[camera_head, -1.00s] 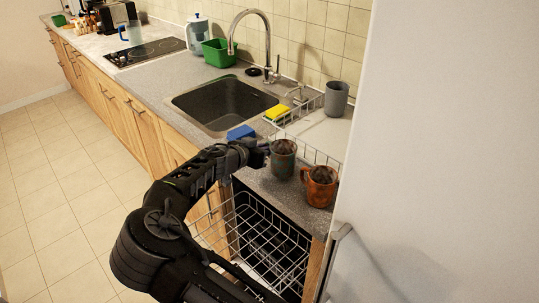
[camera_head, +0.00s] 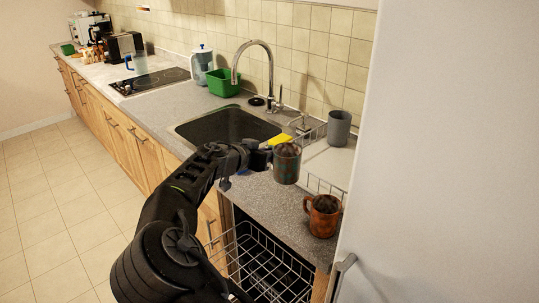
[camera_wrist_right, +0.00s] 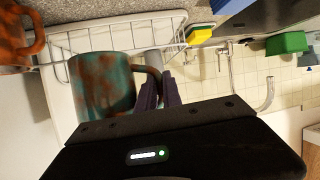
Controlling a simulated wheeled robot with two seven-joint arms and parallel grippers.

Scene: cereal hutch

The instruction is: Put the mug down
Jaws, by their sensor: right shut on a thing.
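A teal-and-brown mug (camera_head: 287,165) is held upright just above the counter (camera_head: 262,192), in front of the dish rack. My right gripper (camera_head: 266,158) is shut on it from the left. In the right wrist view the two fingers (camera_wrist_right: 160,90) are at the handle side of the mug (camera_wrist_right: 101,85). A rust-orange mug (camera_head: 322,216) stands on the counter to the right, nearer the front edge. It also shows at the corner of the right wrist view (camera_wrist_right: 14,40). My left gripper is out of view.
A grey cup (camera_head: 339,128) stands behind, by the wire rack (camera_head: 323,185). The sink (camera_head: 226,128) and a yellow sponge (camera_head: 279,140) lie farther left. An open dishwasher basket (camera_head: 268,262) is below the counter. A tall white panel (camera_head: 440,150) bounds the right.

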